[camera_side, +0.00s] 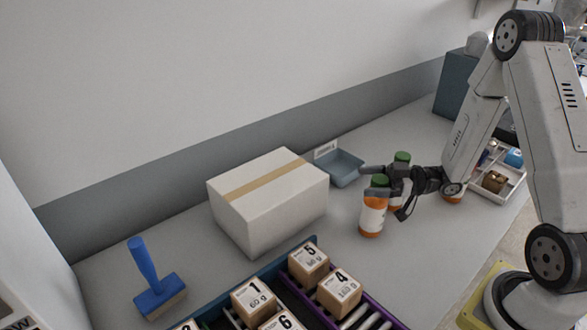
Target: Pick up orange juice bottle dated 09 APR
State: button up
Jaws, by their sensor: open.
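An orange juice bottle (372,218) with a green cap and a white label stands on the grey table. A second green-capped bottle (402,159) stands just behind it, mostly hidden by my gripper. Another orange bottle base shows below my wrist, largely hidden. The date print on the labels is too small to read. My gripper (384,190) is open, reaching in from the right at the upper part of the front bottle. I cannot tell whether its fingers touch that bottle.
A taped white box (268,200) stands left of the bottles. Behind is a blue-grey tray (347,168). A bin with numbered blocks (338,292) fills the front. A white divided tray (513,188) is at right.

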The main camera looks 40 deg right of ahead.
dwell(0.3)
grip_shut()
dwell(1.3)
